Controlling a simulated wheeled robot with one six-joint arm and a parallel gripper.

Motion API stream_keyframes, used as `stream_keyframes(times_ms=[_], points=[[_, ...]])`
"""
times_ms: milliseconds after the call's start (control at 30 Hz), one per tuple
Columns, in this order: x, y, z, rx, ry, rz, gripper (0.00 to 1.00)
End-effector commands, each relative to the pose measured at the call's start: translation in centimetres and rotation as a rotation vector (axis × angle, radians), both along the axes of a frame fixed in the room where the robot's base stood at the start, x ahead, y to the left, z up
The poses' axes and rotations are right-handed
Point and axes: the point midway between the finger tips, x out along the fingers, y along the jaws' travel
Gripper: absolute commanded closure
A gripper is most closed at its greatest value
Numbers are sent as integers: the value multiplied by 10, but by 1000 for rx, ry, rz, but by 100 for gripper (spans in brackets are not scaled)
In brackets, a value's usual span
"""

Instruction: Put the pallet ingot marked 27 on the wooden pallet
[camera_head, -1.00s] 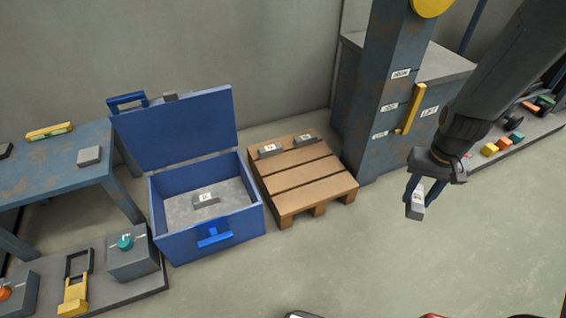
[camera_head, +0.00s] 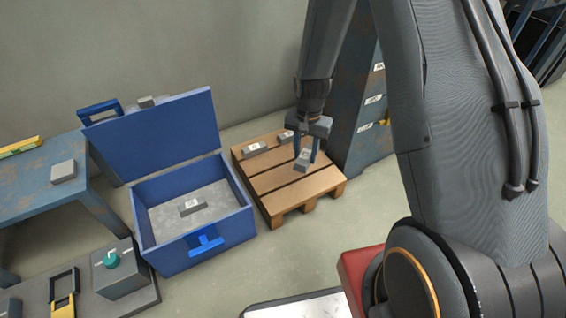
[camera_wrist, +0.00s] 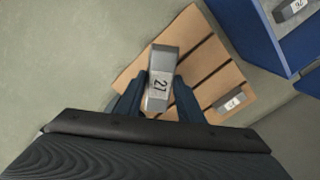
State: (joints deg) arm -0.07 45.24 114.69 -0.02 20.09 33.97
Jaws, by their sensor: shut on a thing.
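My gripper (camera_head: 307,154) is shut on a grey ingot (camera_head: 304,160), which hangs between the fingers over the right part of the wooden pallet (camera_head: 277,185). In the wrist view the held ingot (camera_wrist: 161,75) shows a label that reads 27, and the pallet (camera_wrist: 200,58) lies beneath it. I cannot tell exactly how high the ingot is above the slats. Two other grey ingots lie on the pallet's far side, one at the left (camera_head: 254,147) and one (camera_head: 285,135) partly hidden near my gripper.
An open blue chest (camera_head: 205,242) left of the pallet holds one labelled ingot (camera_head: 192,205). A blue table (camera_head: 40,200) with a grey block (camera_head: 63,171) stands further left. A blue cabinet (camera_head: 362,135) stands close right of the pallet. The pallet's front slats are clear.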

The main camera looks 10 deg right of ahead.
Motion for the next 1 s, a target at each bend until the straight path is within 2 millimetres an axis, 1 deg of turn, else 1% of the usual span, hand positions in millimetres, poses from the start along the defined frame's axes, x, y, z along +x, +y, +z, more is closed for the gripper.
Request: stream_keyframes(times_ms=[33, 200, 300, 400, 567, 633, 900, 1000], points=[[9, 1, -9, 0, 1, -81, 100], [33, 2, -36, 0, 0, -371, 100], [43, 2, -48, 0, 0, -502, 100], [49, 1, -56, 0, -1, -593, 100], [54, 1, -66, 1, -1, -661, 100], [54, 1, -74, 0, 0, -668, 100], [55, 1, -119, 0, 0, -667, 100], [55, 1, -127, 0, -1, -666, 100]])
